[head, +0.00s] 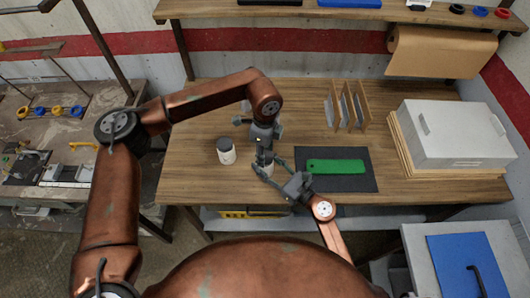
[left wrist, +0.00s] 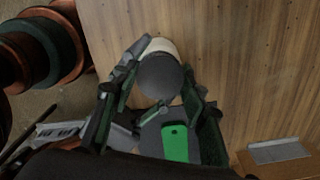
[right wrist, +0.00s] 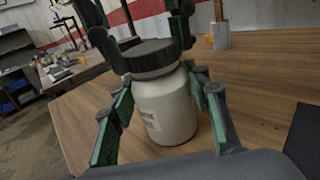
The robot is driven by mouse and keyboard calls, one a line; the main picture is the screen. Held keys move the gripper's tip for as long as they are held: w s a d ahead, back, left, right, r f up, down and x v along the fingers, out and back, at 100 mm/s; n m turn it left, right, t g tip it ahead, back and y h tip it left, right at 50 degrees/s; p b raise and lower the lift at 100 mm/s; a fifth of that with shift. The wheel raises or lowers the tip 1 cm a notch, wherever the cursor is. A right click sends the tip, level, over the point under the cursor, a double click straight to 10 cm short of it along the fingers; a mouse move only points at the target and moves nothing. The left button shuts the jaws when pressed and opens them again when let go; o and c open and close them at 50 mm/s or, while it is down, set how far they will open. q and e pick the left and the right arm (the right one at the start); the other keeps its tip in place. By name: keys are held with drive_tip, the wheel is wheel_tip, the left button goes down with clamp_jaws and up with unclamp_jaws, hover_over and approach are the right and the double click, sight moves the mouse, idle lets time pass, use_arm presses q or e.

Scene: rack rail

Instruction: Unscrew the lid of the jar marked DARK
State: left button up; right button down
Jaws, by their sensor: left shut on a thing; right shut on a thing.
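A white jar (right wrist: 165,108) with a dark lid (right wrist: 150,56) stands upright on the wooden table. Its label is partly visible but too blurred to read surely. The lid sits on the jar's mouth. My right gripper (head: 268,172) is shut around the jar's body from the front, one finger on each side. My left gripper (head: 264,156) comes down from above and is shut on the lid, whose round top (left wrist: 158,75) shows between its fingers. In the head view the grippers hide most of this jar.
A green piece (head: 336,167) lies on a dark mat (head: 365,184) to the right. Upright wooden dividers (head: 361,104) stand behind it. A pale box (head: 452,130) fills the table's right end. A shelf (head: 270,11) runs along the back. The table's left part is mostly clear.

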use_arm(q)
drive_tip(key=shift+r, duration=0.2)
drive_tip(key=shift+r, duration=0.9)
drive_tip(key=shift+r, duration=0.1)
drive_tip(key=shift+r, duration=1.9)
use_arm(e)
drive_tip(key=c, duration=1)
unclamp_jaws()
